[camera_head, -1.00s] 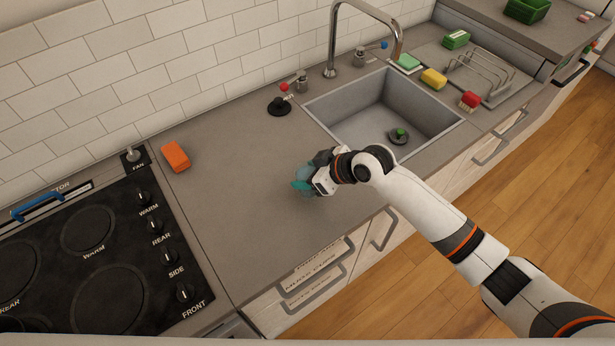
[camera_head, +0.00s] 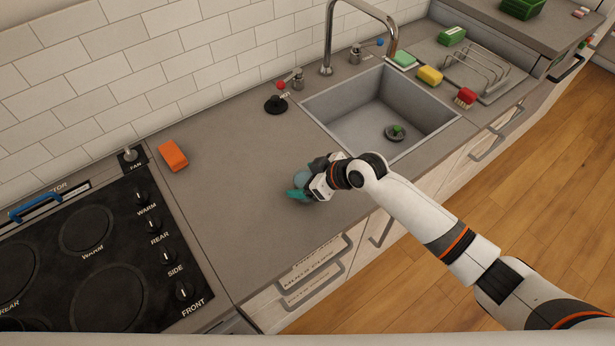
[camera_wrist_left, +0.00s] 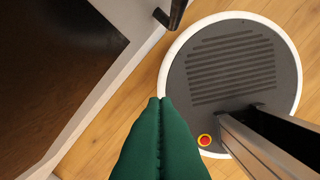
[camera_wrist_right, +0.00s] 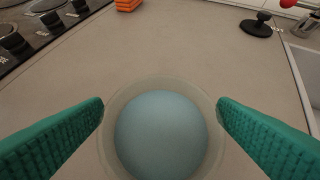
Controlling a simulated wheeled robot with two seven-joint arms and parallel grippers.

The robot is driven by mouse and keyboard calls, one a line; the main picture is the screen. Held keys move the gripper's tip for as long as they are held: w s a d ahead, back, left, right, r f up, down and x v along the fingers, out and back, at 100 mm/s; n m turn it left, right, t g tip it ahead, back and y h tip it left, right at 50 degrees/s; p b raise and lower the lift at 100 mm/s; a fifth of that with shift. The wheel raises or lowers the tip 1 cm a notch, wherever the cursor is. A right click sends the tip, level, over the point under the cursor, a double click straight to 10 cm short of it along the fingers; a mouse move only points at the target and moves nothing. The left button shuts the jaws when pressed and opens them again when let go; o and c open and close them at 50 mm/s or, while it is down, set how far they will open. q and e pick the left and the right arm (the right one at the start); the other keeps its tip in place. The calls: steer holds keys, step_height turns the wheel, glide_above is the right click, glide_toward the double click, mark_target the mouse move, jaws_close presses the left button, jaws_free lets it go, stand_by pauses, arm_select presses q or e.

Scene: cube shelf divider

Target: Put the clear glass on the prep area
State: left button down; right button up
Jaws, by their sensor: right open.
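The clear glass (camera_head: 301,178) stands on the grey counter between the hob and the sink, partly hidden by my right gripper in the head view. In the right wrist view the glass (camera_wrist_right: 160,135) has a round pale rim and a bluish inside. My right gripper (camera_head: 305,182) is open, with its green fingers (camera_wrist_right: 160,108) on either side of the glass and a small gap visible at each side. My left gripper (camera_wrist_left: 160,100) is shut and empty, its green fingers together above the floor and my base. No marked prep area shows; the bare counter (camera_head: 235,200) lies around the glass.
A black stopper-like knob (camera_head: 275,104), a red-tipped tap (camera_head: 290,82) and the sink (camera_head: 350,105) are behind and right. The counter left of the glass is clear.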

steer(key=shift+r, duration=0.2)
steer(key=shift+s+d+r, duration=0.1)
steer(key=shift+d, duration=0.05)
steer(key=b+v, duration=0.2)
steer(key=v, duration=0.9)
steer(key=shift+d+r, duration=0.2)
